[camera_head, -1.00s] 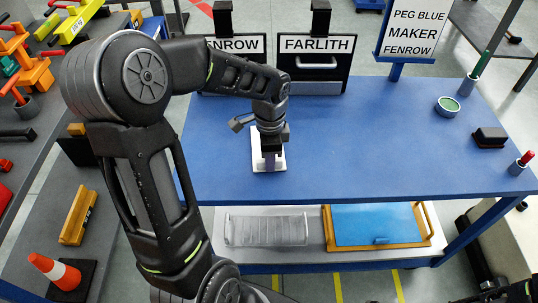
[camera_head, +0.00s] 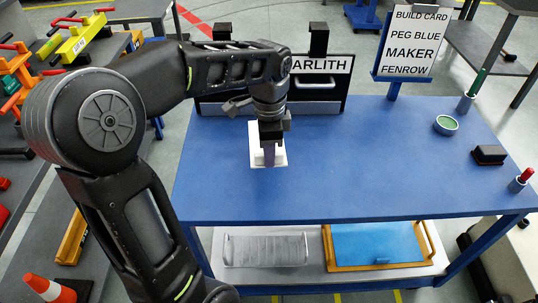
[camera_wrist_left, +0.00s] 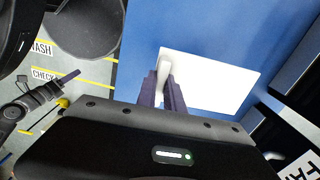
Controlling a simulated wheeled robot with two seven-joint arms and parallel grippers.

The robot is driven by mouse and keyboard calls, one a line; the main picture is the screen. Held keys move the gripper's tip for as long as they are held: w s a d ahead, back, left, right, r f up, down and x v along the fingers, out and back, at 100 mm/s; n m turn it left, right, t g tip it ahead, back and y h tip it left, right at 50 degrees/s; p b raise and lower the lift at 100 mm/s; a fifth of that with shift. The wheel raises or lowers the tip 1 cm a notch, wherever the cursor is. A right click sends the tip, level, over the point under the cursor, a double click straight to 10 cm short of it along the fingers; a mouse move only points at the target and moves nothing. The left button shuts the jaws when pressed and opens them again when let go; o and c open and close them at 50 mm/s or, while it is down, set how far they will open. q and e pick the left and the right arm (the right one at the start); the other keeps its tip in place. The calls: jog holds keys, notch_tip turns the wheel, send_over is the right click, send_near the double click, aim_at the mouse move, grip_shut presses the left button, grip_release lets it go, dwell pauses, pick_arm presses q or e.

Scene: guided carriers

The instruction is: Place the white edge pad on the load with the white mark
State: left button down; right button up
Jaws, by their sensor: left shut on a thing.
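My left gripper (camera_head: 268,153) points down at the blue table, with its purple fingers in front of a flat white plate (camera_head: 281,157). In the left wrist view, the fingers (camera_wrist_left: 165,88) are shut on a small white piece (camera_wrist_left: 164,62), apparently the white edge pad. The white plate (camera_wrist_left: 215,82) lies on the table behind it. I cannot tell whether the pad touches the plate. I cannot make out a white mark on any load. My right gripper is not in view.
The blue table (camera_head: 350,165) is mostly clear at its middle. A sign (camera_head: 409,42) and a FARLITH panel (camera_head: 322,85) stand at its back. A green-topped cup (camera_head: 446,125), a black block (camera_head: 489,155) and a red peg (camera_head: 525,176) stand at the right. A blue tray (camera_head: 378,244) lies below.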

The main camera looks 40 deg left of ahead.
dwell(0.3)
pick_arm(q)
jog(key=w+d+f+n, duration=0.2)
jog(key=w+d+n, duration=0.1)
jog(key=d, duration=0.1)
jog(key=w+d+f+n, duration=0.2)
jog(key=w+d+n, duration=0.1)
jog(key=w+d, duration=0.1)
jog(key=w+d+f+n, duration=0.2)
jog(key=w+d+n, duration=0.1)
jog(key=d, duration=0.1)
jog(key=shift+w+d+f, duration=0.25)
jog(key=shift+w+f, duration=0.1)
jog(key=shift+f, duration=0.05)
jog(key=shift+w+d+f+n, duration=0.1)
jog(key=shift+d+f+n, duration=0.1)
jog(key=shift+n, duration=0.2)
